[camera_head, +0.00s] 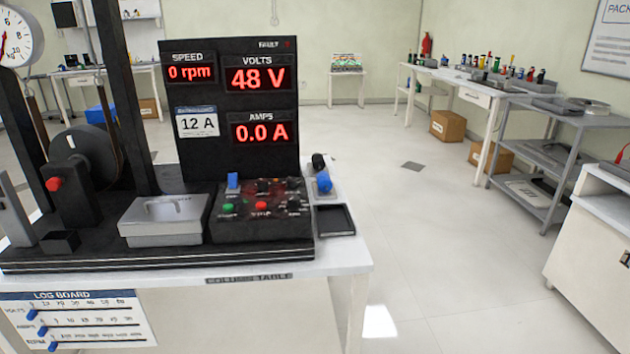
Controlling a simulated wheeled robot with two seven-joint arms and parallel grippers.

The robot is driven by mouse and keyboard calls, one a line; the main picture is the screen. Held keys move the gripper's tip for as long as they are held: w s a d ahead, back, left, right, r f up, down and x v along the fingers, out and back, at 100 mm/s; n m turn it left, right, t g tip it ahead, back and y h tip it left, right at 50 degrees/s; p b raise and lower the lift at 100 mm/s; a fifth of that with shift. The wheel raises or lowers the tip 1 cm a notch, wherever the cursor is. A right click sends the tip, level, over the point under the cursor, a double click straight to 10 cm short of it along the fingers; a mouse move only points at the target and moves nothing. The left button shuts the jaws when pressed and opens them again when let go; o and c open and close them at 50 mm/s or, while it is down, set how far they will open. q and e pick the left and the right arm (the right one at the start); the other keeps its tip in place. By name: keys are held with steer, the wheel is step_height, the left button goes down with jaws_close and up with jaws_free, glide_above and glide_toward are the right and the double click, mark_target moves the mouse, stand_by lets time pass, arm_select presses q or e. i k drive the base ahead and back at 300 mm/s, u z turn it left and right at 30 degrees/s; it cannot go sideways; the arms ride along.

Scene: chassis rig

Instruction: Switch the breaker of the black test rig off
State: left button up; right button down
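The black test rig (90,258) stands on a white table. Its upright panel (228,155) reads 0 rpm, 48 V and 0.0 A, with a 12 A card at its left. The sloped control box (262,228) carries a blue lever (233,181) standing up at its back left. A green button (229,209) and a red button (262,206) are on its front, with several dark knobs. The labels are too small to read, so I cannot tell for sure which control is the breaker. Neither of my grippers is in view.
A grey lidded box (163,222) sits left of the control box. A small black tray (335,220) and a blue-topped item (323,183) lie to its right. A log board (77,318) hangs on the table front. The floor to the right is clear up to a grey shelf cart (545,170).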

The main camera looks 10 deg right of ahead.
mark_target(232, 178)
steer(key=z, duration=0.2)
steer(key=i, duration=1.25)
steer(key=z, duration=0.3)
steer(key=k, duration=0.8)
